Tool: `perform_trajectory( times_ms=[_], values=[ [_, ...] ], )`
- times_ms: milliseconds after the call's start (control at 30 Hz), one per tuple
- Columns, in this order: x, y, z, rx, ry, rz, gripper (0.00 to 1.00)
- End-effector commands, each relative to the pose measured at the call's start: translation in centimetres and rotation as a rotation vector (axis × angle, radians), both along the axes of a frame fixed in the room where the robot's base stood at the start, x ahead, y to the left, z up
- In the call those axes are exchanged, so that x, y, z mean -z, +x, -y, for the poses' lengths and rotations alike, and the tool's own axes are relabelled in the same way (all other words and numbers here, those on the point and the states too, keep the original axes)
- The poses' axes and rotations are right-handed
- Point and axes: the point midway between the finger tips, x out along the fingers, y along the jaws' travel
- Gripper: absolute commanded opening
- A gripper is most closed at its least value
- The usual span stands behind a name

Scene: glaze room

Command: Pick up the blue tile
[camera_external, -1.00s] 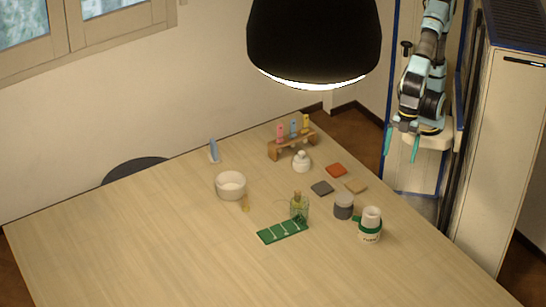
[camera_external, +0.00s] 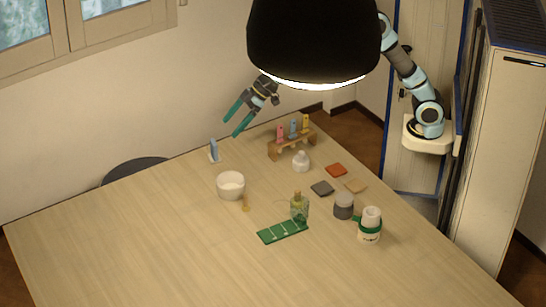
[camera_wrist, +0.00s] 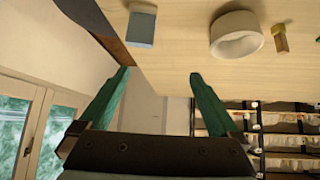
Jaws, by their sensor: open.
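The blue tile (camera_external: 213,147) stands upright in a small pale holder (camera_external: 215,158) near the far left edge of the table. In the wrist view the blue tile (camera_wrist: 141,29) shows at the top, left of centre. My gripper (camera_external: 231,127) is open and empty. It hangs above and slightly right of the tile in the external view, apart from it. In the wrist view my gripper (camera_wrist: 160,73) has its green fingers spread, with the tile beyond their tips. The lamp hides part of my arm.
A white bowl (camera_external: 231,194) and a small yellowish item (camera_external: 245,204) stand nearer the camera. A wooden rack (camera_external: 283,152) with coloured pieces is to the right. A large lamp (camera_external: 313,40) hangs overhead. The table's left front is clear.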

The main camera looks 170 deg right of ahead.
Motion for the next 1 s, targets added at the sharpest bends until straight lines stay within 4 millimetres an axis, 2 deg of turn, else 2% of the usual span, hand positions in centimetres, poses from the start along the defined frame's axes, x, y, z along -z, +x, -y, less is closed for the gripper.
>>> perform_trajectory(
  times_ms=[33, 100, 200, 300, 600, 1000],
  values=[
    [0.2, -1.4, 1.5, 0.026, -0.009, 0.014, 0.97],
    [0.2, -2.9, 3.1, 0.052, -0.021, 0.027, 0.97],
    [3.0, -2.5, 2.7, 0.045, -0.018, 0.025, 0.97],
    [4.8, -2.5, 2.8, 0.045, -0.02, 0.024, 0.97],
    [7.9, -0.9, 5.2, 0.043, -0.02, 0.025, 0.97],
    [10.4, 0.4, 7.3, 0.044, -0.019, 0.023, 0.97]
  ],
)
